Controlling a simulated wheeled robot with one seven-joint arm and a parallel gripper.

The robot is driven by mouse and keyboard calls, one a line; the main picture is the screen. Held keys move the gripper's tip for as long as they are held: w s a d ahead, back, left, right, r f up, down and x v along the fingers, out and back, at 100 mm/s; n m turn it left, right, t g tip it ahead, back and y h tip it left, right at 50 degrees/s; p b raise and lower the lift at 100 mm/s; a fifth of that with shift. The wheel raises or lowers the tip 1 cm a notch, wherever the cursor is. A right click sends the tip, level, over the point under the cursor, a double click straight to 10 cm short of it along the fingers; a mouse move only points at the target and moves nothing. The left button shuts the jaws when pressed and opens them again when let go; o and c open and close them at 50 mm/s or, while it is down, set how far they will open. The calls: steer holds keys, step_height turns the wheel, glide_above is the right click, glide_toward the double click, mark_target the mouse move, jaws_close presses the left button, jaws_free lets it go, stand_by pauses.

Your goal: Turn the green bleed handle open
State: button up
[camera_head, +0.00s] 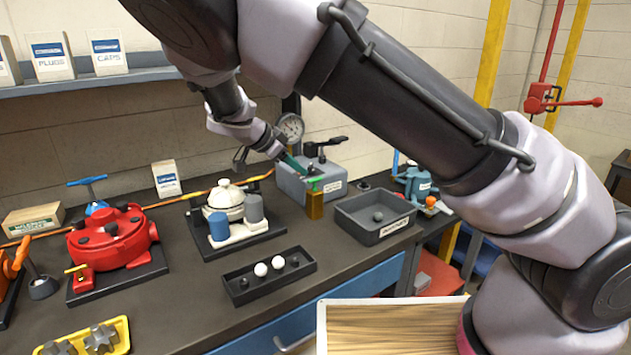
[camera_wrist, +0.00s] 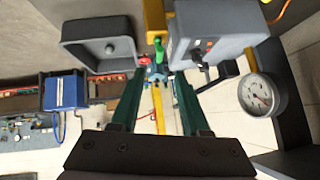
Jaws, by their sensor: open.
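The green bleed handle (camera_head: 315,181) sits on top of a small brass valve body (camera_head: 315,204) at the front of a grey box (camera_head: 330,187). In the wrist view the green handle (camera_wrist: 158,47) hangs from the brass body (camera_wrist: 154,15) near the top middle, beyond the fingertips. My gripper (camera_head: 297,165) is above and left of the handle in the head view, close to the box. In the wrist view my gripper (camera_wrist: 160,76) has its two dark green fingers spread, with nothing held between them. I cannot tell the exact gap to the handle.
A round gauge (camera_head: 291,128) and a black lever (camera_head: 325,147) stand by the box. A grey tray (camera_head: 352,225) with a ball is at its right. A white pump with blue and grey cylinders (camera_head: 219,228) stands left. Bench in front of the valve is partly clear.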

mark_target(315, 180)
steer(key=x, duration=1)
steer(key=shift+f, duration=0.1)
jaws_close()
